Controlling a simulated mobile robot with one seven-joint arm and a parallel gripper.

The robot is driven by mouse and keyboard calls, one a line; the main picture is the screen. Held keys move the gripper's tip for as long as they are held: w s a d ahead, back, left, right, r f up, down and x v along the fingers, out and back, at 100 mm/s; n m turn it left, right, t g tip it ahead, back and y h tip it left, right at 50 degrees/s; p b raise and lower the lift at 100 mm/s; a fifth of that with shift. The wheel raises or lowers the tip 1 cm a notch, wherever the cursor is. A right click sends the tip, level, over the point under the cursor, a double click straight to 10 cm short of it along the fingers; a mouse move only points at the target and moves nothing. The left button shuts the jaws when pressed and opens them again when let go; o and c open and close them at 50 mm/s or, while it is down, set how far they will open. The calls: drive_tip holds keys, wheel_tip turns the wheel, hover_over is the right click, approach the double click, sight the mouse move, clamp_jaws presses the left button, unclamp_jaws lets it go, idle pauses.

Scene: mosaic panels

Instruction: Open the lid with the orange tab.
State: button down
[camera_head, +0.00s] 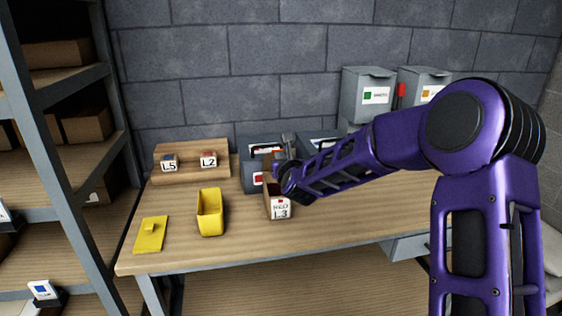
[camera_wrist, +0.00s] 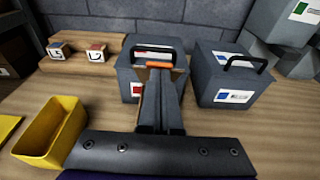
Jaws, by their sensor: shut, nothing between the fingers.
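My gripper (camera_wrist: 160,78) is shut and empty. In the wrist view its fingers point at the front of a grey box (camera_wrist: 130,88) with a black handle (camera_wrist: 153,54) and a red label (camera_wrist: 137,88). A small orange strip (camera_wrist: 159,65), likely the orange tab, shows right at the fingertips, below the handle. I cannot tell whether they touch. Brown edges show beside the fingers. In the head view my gripper (camera_head: 285,160) is over the table, in front of this grey box (camera_head: 252,178), which is partly hidden. The lid looks closed, though my arm and fingers cover part of it.
A second grey box (camera_wrist: 232,80) with a blue label is to the right. A yellow bin (camera_head: 210,213), a yellow lid (camera_head: 151,234) and a wooden stand (camera_head: 190,172) with blocks L5 and L2 are left.

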drive_tip(key=shift+g, duration=0.5)
drive_tip(key=w+r, duration=0.1)
drive_tip(key=w, duration=0.1)
drive_tip(key=w+a+r, duration=0.1)
drive_tip(key=w+r, duration=0.2)
drive_tip(key=w, duration=0.1)
drive_tip(key=shift+w+a+r, duration=0.3)
drive_tip(key=shift+a+r, duration=0.1)
drive_tip(key=shift+w+a+r, duration=0.1)
drive_tip(key=shift+w+r, duration=0.05)
drive_tip(key=shift+w, duration=0.25)
drive_tip(key=shift+w+a+r, duration=0.1)
drive_tip(key=shift+w, duration=0.3)
drive_tip(key=shift+s+f, duration=0.1)
